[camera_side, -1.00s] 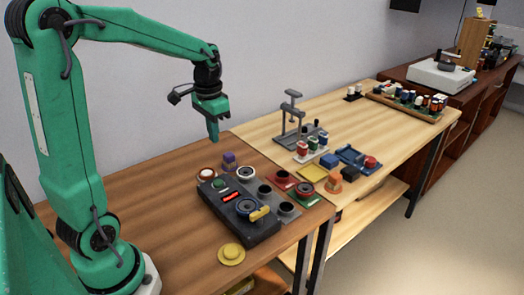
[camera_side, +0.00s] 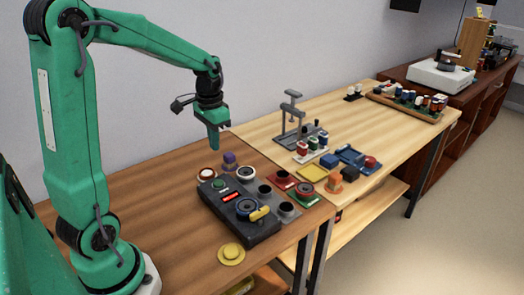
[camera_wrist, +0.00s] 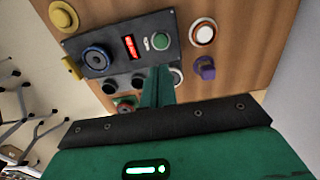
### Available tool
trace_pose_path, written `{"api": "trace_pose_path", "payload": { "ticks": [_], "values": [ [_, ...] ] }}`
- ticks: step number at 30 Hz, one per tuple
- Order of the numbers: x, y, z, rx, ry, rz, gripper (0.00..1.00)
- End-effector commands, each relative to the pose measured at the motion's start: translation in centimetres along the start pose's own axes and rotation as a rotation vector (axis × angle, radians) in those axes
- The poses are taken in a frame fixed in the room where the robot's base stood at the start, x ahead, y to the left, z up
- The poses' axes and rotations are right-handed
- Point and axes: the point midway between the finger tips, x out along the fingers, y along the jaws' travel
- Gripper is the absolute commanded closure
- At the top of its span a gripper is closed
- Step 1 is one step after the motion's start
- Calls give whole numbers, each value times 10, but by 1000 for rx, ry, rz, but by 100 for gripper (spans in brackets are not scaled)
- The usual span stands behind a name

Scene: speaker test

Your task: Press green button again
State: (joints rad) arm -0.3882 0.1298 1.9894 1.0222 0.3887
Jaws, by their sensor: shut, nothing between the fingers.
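The green button (camera_side: 219,184) is a small round cap near the far left end of the dark test box (camera_side: 240,228), beside a lit red display (camera_side: 231,196). The wrist view shows the button (camera_wrist: 160,41) clear, just beyond the fingers. My gripper (camera_side: 214,147) is shut and empty. It hangs pointing down above the box's far end, with a visible gap over the button in the side view. In the wrist view, the shut fingers (camera_wrist: 160,72) overlap the near edge of the box. The box also carries a dark round speaker (camera_wrist: 96,59).
A white-and-red round part (camera_side: 207,173) and a purple knob (camera_side: 229,158) stand close to the box. A yellow disc (camera_side: 231,253) lies at the table's front. Several coloured parts and a grey press stand (camera_side: 293,115) are to the right. The brown table at left is bare.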

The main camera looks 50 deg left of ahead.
Motion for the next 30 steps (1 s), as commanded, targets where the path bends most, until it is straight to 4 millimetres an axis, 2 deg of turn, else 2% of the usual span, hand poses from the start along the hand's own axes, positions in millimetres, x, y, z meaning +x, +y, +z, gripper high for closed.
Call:
{"api": "trace_pose_path", "payload": {
  "ticks": [18,24,30],
  "values": [
    [92,0,1,0,-5,2,100],
    [110,0,1,0,-2,1,100],
    [116,0,1,0,-1,0,100]
  ]
}}
